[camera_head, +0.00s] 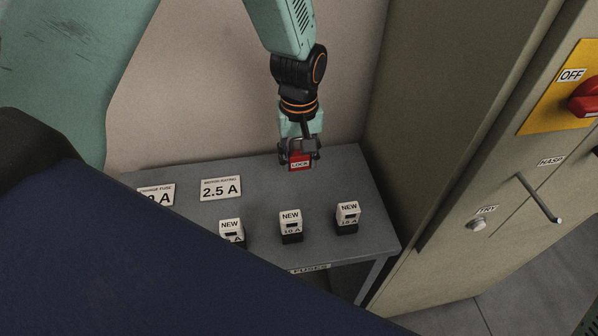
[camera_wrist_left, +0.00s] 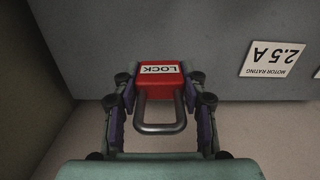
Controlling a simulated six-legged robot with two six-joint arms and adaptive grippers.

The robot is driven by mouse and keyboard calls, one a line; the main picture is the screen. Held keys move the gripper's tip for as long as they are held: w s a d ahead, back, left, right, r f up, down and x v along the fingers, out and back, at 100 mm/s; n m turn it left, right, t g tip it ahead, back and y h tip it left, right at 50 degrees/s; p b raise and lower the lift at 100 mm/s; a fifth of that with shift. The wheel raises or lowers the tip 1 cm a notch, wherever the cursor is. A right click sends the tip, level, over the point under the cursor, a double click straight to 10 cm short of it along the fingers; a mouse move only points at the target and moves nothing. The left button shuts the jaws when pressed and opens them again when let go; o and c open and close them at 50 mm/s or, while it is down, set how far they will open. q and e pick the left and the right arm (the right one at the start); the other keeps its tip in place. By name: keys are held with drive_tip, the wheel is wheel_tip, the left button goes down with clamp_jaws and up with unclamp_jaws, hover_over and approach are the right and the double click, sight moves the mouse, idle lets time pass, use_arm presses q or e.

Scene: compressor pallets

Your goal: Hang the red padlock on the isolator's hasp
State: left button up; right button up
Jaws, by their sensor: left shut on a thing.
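The red padlock (camera_head: 299,163) with a white LOCK label is at the back of the grey table. My left gripper (camera_head: 299,155) reaches down from above and is shut on it. In the left wrist view the padlock (camera_wrist_left: 160,80) sits between the two fingers of my left gripper (camera_wrist_left: 160,100), its metal shackle toward the camera. I cannot tell whether the padlock still touches the table. The hasp (camera_head: 540,199) is a metal rod sticking out of the cabinet at the right, under a HASP label. The isolator's red handle (camera_head: 585,98) is beside OFF on a yellow plate. My right gripper is not in view.
The grey table (camera_head: 265,180) holds three NEW fuses (camera_head: 290,226) and two rating cards (camera_head: 220,188). The beige cabinet (camera_head: 480,150) stands right of the table, with a TRY button (camera_head: 477,224) below left of the hasp. A wall is close behind the table.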

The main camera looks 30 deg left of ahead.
sight(299, 169)
use_arm(q)
wheel_tip(299, 169, down, 3)
drive_tip(key=shift+s+r, duration=0.1)
drive_tip(key=shift+s, duration=0.05)
drive_tip(key=shift+f, duration=0.8)
drive_tip(key=shift+f, duration=0.1)
drive_tip(key=o, duration=1.3)
drive_tip(key=shift+f, duration=0.1)
